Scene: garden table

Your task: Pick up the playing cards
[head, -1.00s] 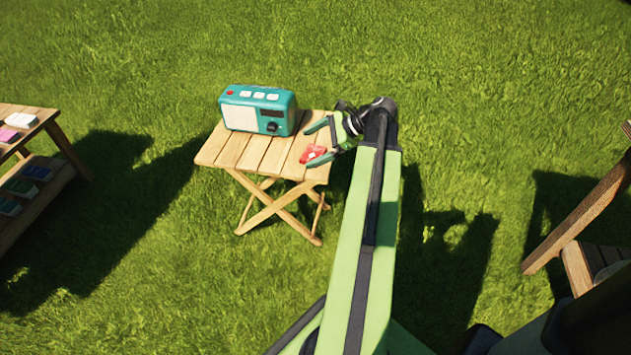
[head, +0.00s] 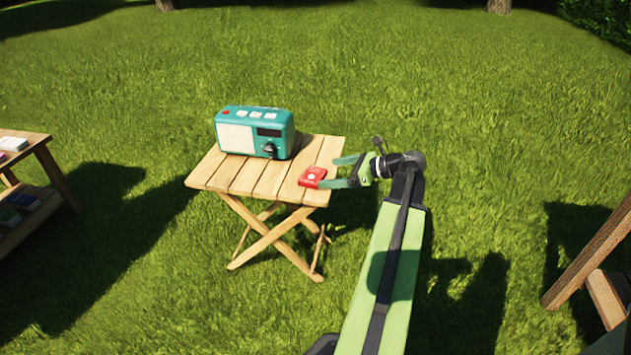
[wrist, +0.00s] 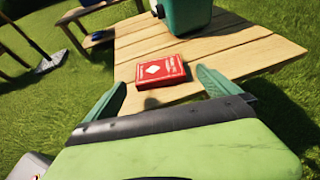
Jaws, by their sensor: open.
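The playing cards are a red box (head: 312,177) with a white mark on top, lying flat near the right edge of the small wooden folding table (head: 232,172). In the wrist view the red card box (wrist: 162,71) lies ahead of the fingers, a white diamond on its face. My gripper (head: 343,172) is open and empty at the table's right edge, its fingers pointing left toward the box. In the wrist view my gripper (wrist: 163,92) has one finger on each side of the box's line, with the box beyond and between them, not held.
A teal radio (head: 254,132) stands on the table behind and left of the cards; its base also shows in the wrist view (wrist: 187,15). A wooden shelf (head: 35,145) with small items is at far left. A wooden structure (head: 592,255) stands at right. Grass lies between.

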